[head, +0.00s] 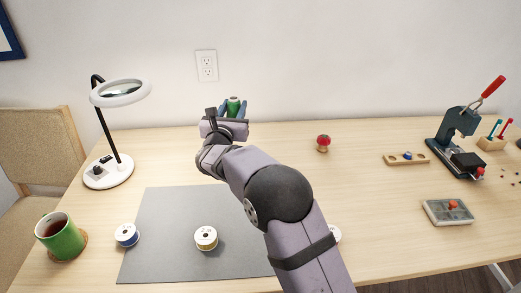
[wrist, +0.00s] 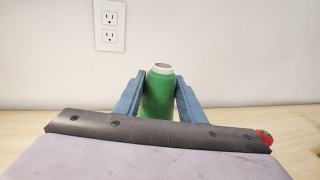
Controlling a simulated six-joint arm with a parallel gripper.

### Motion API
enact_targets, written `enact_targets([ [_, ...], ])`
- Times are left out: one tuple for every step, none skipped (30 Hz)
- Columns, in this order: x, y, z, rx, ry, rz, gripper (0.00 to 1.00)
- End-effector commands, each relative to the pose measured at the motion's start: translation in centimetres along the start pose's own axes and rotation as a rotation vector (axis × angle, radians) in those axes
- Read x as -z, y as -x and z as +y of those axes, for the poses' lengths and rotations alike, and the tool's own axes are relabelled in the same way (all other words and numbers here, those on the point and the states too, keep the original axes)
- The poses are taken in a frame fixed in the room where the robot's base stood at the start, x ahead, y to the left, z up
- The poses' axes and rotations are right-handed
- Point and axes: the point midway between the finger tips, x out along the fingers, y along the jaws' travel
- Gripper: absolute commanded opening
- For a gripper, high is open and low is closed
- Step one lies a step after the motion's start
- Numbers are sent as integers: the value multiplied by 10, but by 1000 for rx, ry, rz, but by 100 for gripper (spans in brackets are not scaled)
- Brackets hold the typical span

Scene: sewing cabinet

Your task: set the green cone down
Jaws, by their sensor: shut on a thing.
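The green cone (wrist: 158,95) is a thread cone with a pale top. It stands upright between the two blue fingers of my gripper (wrist: 160,92), which is shut on it. In the head view the green cone (head: 234,105) shows at the end of my arm, near the back of the table, with my gripper (head: 233,108) around its sides. The cone's lower end is hidden behind my wrist in both views, so I cannot tell whether it touches the table.
A magnifier lamp (head: 108,170) and green mug (head: 62,238) stand left. A red-topped object (head: 323,143), wooden holder (head: 407,159) and press (head: 460,135) stand right.

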Motion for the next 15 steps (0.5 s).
enact_targets([
  [-1,-4,-19,44,-1,-1,13],
  [-1,-6,-29,69,0,-1,13],
  [-1,-8,-41,99,1,0,13],
  [-1,-9,-49,121,1,0,13],
  [-1,-10,-58,142,1,1,13],
  [-1,-11,-67,166,3,2,13],
  [0,-12,-74,181,4,4,13],
  [0,-12,-79,196,4,5,13],
  [0,-13,-86,213,4,5,13],
  [0,-13,-90,222,5,6,13],
  [0,-13,-93,230,6,7,13],
  [0,-13,-96,238,6,8,13],
  [0,-13,-97,242,6,9,13],
  [0,-13,-98,245,7,9,13],
  [1,-13,-99,247,7,9,13],
])
